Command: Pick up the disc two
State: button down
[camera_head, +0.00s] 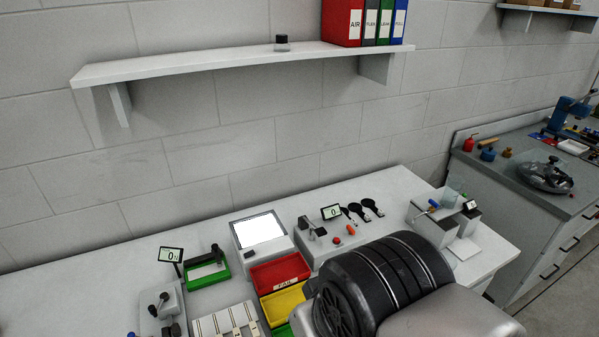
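I cannot tell for certain which thing is disc two. Several dark, round-headed flat pieces (360,211) lie in a row on the white workbench (215,229), right of a small grey device with a display (331,212). No label shows on them. My gripper is not in view. My own arm link, black and grey, fills the lower right foreground and hides part of the bench.
Red (280,272) and yellow (283,303) bins stand mid-bench, near a light box (259,231) and a green tray (207,271). A slotted white rack (226,322) is at the front. A wall shelf (230,61) holds binders (343,22). A second bench (535,165) stands right.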

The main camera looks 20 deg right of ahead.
aim_at(356, 207)
jog(key=l, duration=0.4)
jog(key=i+l+z, duration=0.15)
jog(key=l, duration=0.7)
jog(key=i+l+z, duration=0.1)
jog(key=l, duration=0.3)
jog(key=i+l, duration=0.15)
jog(key=l, duration=0.25)
jog(key=i+l+z, duration=0.15)
jog(key=l, duration=0.25)
